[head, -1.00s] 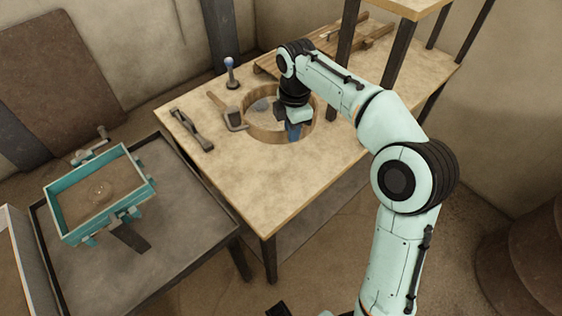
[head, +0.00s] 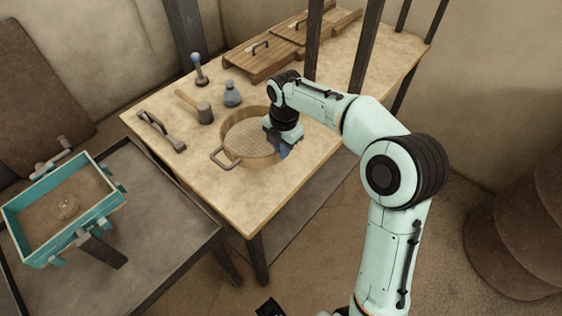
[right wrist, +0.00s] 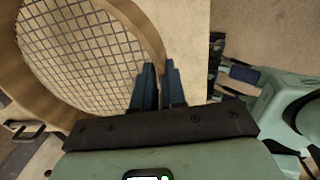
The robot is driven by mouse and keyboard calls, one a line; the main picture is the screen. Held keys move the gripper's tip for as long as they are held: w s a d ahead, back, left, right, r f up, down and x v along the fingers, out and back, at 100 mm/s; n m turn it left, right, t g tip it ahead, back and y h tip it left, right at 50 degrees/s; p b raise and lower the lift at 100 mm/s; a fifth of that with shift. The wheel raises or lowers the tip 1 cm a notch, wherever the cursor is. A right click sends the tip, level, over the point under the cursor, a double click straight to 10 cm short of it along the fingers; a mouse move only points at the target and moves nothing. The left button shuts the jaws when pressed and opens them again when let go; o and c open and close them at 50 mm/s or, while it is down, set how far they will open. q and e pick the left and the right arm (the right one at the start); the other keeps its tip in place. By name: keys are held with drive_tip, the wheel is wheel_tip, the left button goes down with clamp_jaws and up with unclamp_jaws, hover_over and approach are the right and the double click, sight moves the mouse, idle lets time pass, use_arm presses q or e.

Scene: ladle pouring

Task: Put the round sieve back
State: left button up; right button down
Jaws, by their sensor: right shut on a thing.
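The round sieve (head: 277,158), a wooden hoop with a wire mesh and a metal handle at its left, is level at the front of the wooden table (head: 225,195). My right gripper (head: 284,150) is at its right side. In the right wrist view, the two blue fingers of the gripper (right wrist: 158,88) are shut on the hoop's wall, and the sieve's mesh (right wrist: 85,45) fills the upper left. I cannot tell whether the sieve's underside touches the table.
A mallet (head: 204,113), a grey bottle (head: 232,95), a blue-topped tool (head: 199,72) and a metal tool (head: 161,131) stand or lie left of and behind the sieve. Wooden boards (head: 262,62) lie at the back. Table posts rise behind my arm. A teal moulding box (head: 35,242) is left.

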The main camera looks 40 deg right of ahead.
wheel_tip(320, 180, down, 5)
drive_tip(key=shift+f+b, duration=0.15)
drive_tip(key=shift+b, duration=0.4)
drive_tip(key=c, duration=1.2)
unclamp_jaws()
wheel_tip(320, 180, up, 12)
drive_tip(key=p, duration=0.2)
drive_tip(key=shift+s+p, duration=0.3)
drive_tip(key=shift+p, duration=0.1)
